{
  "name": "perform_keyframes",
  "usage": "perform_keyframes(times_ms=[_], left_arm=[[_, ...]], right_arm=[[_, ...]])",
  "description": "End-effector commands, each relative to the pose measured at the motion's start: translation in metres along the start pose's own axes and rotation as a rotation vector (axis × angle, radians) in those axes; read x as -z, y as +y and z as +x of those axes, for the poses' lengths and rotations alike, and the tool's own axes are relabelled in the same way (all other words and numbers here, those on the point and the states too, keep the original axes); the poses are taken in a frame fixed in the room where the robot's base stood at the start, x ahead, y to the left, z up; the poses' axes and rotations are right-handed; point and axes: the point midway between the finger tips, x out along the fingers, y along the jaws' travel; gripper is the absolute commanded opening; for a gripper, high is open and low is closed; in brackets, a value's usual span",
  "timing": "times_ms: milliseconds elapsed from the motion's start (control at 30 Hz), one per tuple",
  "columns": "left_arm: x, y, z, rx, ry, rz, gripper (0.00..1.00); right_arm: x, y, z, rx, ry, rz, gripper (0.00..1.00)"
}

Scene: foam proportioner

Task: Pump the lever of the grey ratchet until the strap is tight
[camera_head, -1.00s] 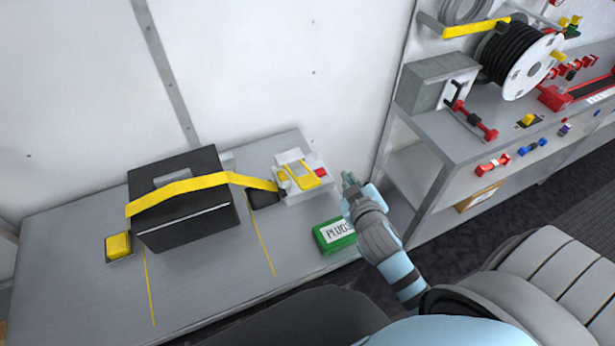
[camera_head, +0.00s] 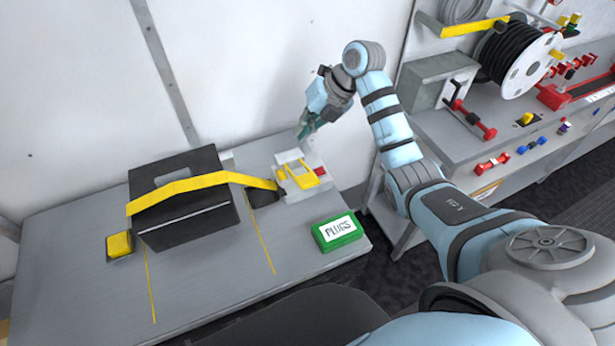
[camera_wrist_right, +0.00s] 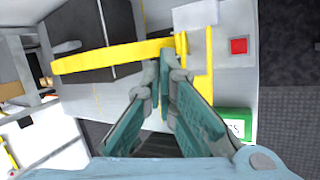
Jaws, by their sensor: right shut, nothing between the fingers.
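The grey ratchet (camera_head: 288,158) sits at the back right of the grey bench, with its yellow lever (camera_head: 300,175) on top. The yellow strap (camera_head: 185,187) runs from the ratchet over a black case (camera_head: 190,215). My right gripper (camera_head: 304,131) is shut and empty, above and just behind the ratchet, apart from the lever in the head view. In the right wrist view the shut fingers (camera_wrist_right: 162,75) appear in front of the strap (camera_wrist_right: 110,58), left of the lever (camera_wrist_right: 209,70); contact cannot be told there. My left gripper is out of view.
A green PLUGS box (camera_head: 338,232) stands near the bench's right edge. A yellow block (camera_head: 119,244) lies left of the case. A red square (camera_head: 321,172) is beside the lever. The bench front is clear. A second workbench with a cable reel (camera_head: 520,65) stands right.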

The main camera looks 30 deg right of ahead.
Motion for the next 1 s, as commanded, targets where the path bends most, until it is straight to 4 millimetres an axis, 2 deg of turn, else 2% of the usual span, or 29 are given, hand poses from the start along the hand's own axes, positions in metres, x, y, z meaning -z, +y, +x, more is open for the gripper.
perform_keyframes(times_ms=[367,800,1000], left_arm=[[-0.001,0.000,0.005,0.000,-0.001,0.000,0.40],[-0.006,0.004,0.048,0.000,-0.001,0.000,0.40],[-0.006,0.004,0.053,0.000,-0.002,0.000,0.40]], right_arm=[[0.003,-0.003,0.005,-0.003,-0.001,-0.003,0.00],[0.034,-0.034,0.050,-0.003,0.000,-0.003,0.00],[0.043,-0.042,0.061,-0.004,-0.001,-0.003,0.00]])
